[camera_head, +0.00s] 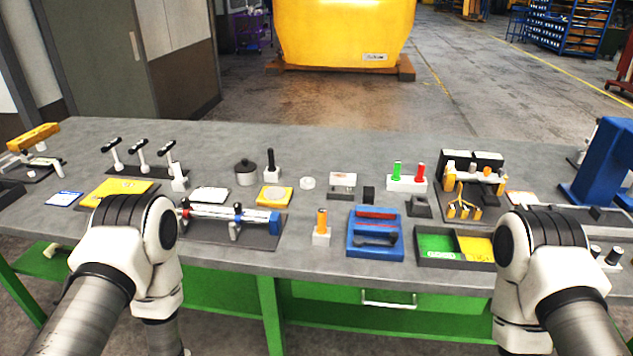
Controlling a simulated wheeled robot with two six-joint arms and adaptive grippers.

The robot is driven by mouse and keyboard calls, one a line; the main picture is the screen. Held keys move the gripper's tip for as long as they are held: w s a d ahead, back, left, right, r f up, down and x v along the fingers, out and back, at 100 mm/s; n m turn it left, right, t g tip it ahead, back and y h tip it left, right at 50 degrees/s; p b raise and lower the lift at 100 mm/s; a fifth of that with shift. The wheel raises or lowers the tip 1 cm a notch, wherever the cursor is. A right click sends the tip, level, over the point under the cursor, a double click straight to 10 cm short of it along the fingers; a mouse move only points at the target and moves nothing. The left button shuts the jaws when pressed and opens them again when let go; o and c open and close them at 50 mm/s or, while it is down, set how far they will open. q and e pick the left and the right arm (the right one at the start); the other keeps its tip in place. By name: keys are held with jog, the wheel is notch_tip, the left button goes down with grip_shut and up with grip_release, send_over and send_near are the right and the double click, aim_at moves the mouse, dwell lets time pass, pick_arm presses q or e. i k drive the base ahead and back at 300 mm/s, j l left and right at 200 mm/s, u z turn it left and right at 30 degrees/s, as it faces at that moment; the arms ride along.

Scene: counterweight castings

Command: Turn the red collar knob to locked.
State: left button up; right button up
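Part of the fixture is hidden behind my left arm. Another red upright piece (420,171) stands beside a green one (397,170) on a white block. Neither gripper shows; only arm links are visible.
A blue tray (375,252) and an orange-topped post (321,224) stand at the front middle. A green-and-yellow bin (437,244) lies near my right arm. A lidded dark pot (245,172) is behind the fixture.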

aim_at(185, 200)
jog(key=u, duration=0.9)
